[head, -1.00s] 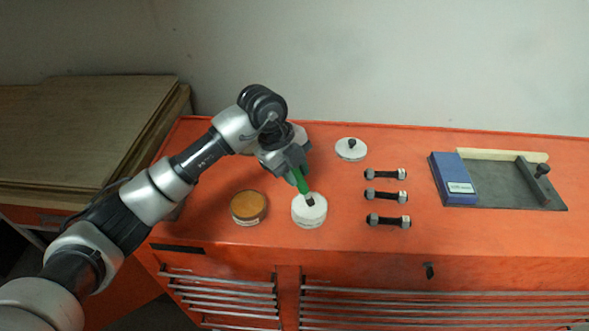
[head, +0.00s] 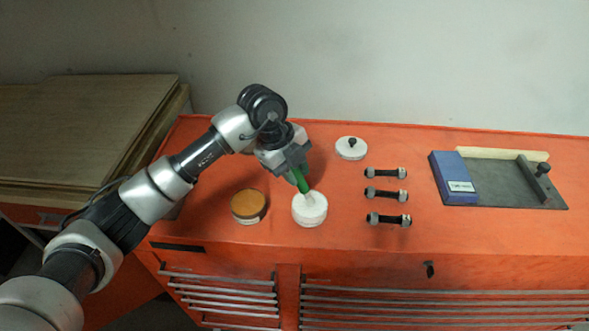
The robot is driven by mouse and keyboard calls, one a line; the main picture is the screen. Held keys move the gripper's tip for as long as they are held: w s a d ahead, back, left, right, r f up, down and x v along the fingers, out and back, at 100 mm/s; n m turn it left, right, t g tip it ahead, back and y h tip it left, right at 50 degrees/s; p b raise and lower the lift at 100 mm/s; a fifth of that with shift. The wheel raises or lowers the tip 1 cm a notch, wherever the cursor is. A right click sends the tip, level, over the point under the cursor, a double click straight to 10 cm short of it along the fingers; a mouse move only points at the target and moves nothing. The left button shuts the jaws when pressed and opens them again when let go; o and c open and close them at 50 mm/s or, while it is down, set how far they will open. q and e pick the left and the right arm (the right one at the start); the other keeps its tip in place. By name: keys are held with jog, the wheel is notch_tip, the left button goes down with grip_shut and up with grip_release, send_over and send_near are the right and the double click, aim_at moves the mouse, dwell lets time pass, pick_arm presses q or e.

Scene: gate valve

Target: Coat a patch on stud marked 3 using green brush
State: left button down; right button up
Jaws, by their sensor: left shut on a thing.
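My left gripper (head: 294,168) is shut on the green brush (head: 302,183). The brush slants down to the white round pot (head: 309,211), and its tip meets the pot's white top; the bristles are hidden there or too small to tell apart. Three dark studs with light ends lie in a column to the right of the pot: a far one (head: 385,174), a middle one (head: 386,195) and a near one (head: 389,220). The number marks on them are too small to read. My right gripper is not in view.
A tan-topped round tin (head: 248,205) stands left of the pot. A white lid with a dark knob (head: 351,149) lies behind it. A blue box (head: 455,180) and a grey plate (head: 500,185) with a wooden strip are at the right. The red bench top (head: 340,235) is clear around the studs.

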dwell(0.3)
pick_arm(q)
jog(key=shift+r+p, duration=2.4)
jog(key=shift+r, duration=1.1)
